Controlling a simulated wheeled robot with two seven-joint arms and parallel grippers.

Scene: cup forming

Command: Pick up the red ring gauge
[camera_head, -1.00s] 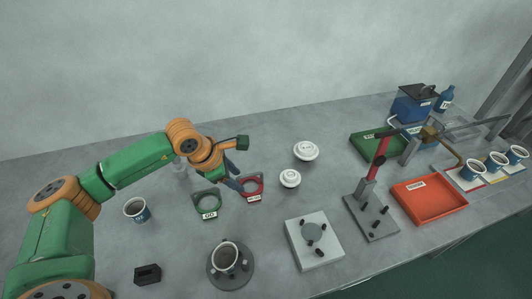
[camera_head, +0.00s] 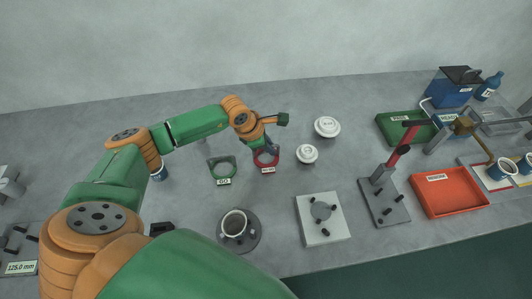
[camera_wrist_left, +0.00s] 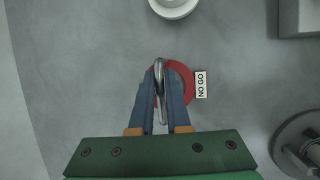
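The red ring gauge (camera_head: 275,161) lies flat on the table, with a white tag; in the left wrist view its red ring (camera_wrist_left: 187,72) and "NO GO" tag show. My left gripper (camera_head: 264,148) points down over it, its blue fingers (camera_wrist_left: 160,78) covering part of the ring. A shiny metal piece stands between the fingertips, very close to both. I cannot tell whether the fingers touch or grip it. My right gripper is not in view.
The green ring gauge (camera_head: 222,170) lies just left. White round pieces (camera_head: 327,127) (camera_head: 307,154) lie to the right. A cup stands on a dark round fixture (camera_head: 252,239) in front, beside a grey plate (camera_head: 335,232). Green and orange trays (camera_head: 450,190) are farther right.

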